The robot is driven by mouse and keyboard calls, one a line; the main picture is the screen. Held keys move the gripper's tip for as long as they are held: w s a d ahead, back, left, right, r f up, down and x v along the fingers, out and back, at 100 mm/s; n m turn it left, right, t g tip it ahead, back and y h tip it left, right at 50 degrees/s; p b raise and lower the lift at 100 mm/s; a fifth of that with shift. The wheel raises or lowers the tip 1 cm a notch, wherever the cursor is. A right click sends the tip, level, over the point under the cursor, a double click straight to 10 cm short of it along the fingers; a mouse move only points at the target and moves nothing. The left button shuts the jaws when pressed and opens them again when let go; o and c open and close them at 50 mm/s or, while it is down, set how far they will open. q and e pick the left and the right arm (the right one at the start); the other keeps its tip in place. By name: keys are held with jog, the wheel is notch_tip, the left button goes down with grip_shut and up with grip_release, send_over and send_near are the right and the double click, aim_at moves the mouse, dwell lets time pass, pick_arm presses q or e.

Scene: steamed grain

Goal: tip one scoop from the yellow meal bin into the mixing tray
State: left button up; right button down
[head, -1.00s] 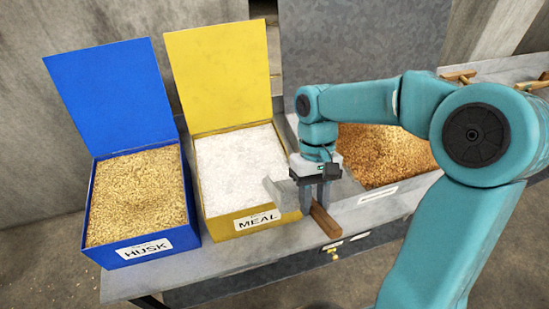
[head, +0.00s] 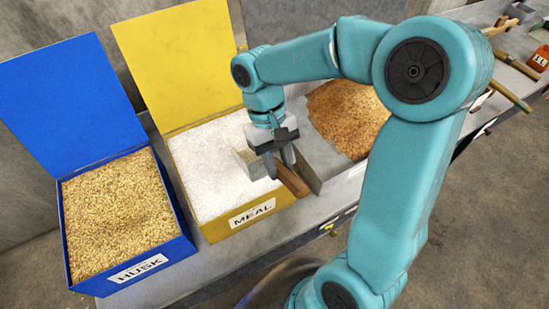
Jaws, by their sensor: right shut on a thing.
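The yellow meal bin (head: 276,206), labelled MEAL, stands open and holds white meal (head: 205,165). My right gripper (head: 279,168) is over the right side of this bin, shut on a scoop. The scoop's brown wooden handle (head: 292,181) points toward the front right. Its grey metal part (head: 247,160) shows left of the fingers, over the meal; what is in it is hidden. The mixing tray (head: 345,187), to the right of the bin, is grey and holds orange-brown grain (head: 347,112). My right arm covers part of the tray. My left gripper is not in view.
A blue bin (head: 188,247) labelled HUSK, full of tan husk, stands left of the meal bin. Both lids stand upright behind. Wooden-handled tools and an orange object (head: 540,59) lie at the far right. The floor at right is clear.

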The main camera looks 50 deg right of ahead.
notch_tip(320, 180, down, 12)
jog(key=w+d+b, duration=0.1)
jog(key=w+b, duration=0.1)
jog(key=b, duration=0.9)
jog(key=w+d+f+t+p, duration=0.1)
jog(key=w+d+f, duration=0.15)
jog(key=w, duration=0.65)
jog(key=s+r+t+b, duration=0.1)
jog(key=s+r, duration=0.1)
jog(key=s+a+r+t+h+b, duration=0.1)
jog(key=s+r+t, duration=0.1)
jog(key=s+r+t+b, duration=0.1)
jog(key=r+b, duration=0.1)
jog(key=r, duration=0.1)
jog(key=shift+s+a+h, duration=0.25)
jog(key=shift+s+h, duration=0.05)
jog(key=shift+s, duration=0.1)
jog(key=shift+s+r, duration=0.1)
jog(key=shift+t, duration=0.3)
